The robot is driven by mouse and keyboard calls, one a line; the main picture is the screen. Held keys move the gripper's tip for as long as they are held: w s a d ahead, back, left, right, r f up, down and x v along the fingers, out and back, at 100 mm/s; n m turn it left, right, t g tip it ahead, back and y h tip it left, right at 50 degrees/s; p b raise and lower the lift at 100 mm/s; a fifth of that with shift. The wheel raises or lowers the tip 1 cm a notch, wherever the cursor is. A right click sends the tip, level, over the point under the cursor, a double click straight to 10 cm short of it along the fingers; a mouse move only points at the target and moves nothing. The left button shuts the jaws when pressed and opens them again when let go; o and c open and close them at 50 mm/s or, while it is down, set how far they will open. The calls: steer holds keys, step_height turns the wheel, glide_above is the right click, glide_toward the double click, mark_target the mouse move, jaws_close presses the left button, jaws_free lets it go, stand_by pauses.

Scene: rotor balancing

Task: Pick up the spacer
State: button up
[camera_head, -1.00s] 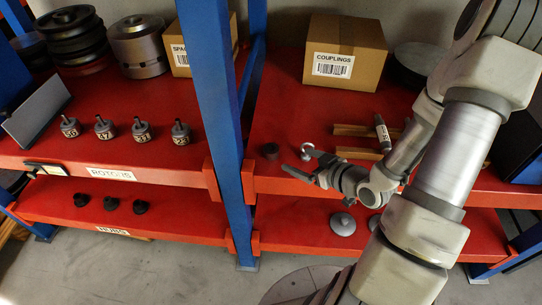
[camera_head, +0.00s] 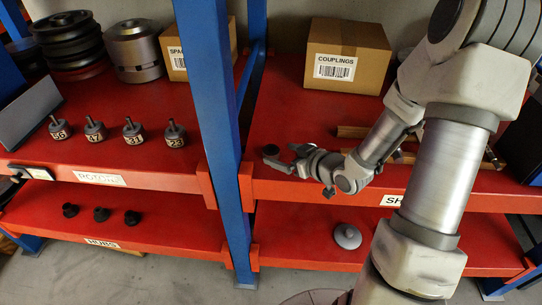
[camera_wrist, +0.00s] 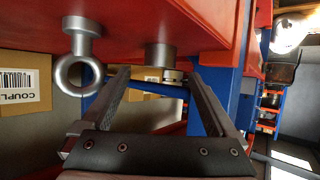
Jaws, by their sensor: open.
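The spacer appears to be the short dark cylinder (camera_head: 270,149) near the front edge of the red shelf, just right of the blue post. It also shows as a grey-brown cylinder (camera_wrist: 160,55) in the wrist view, where the shelf appears turned over. My gripper (camera_head: 281,157) is at the shelf's front edge, close to the cylinder on its right side. In the wrist view my gripper (camera_wrist: 158,73) has its fingers spread and empty, with the cylinder beyond and between the tips. Whether the fingers overlap it is unclear.
A metal eye bolt (camera_wrist: 79,62) stands on the shelf beside the cylinder. The blue post (camera_head: 208,90) is close on the left. Wooden bars (camera_head: 352,131) lie right of my gripper, partly behind my arm. A couplings box (camera_head: 347,52) stands behind.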

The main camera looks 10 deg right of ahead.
mark_target(272, 151)
steer(key=b+x, duration=0.1)
steer(key=x, duration=0.5)
jaws_close()
stand_by(0.4)
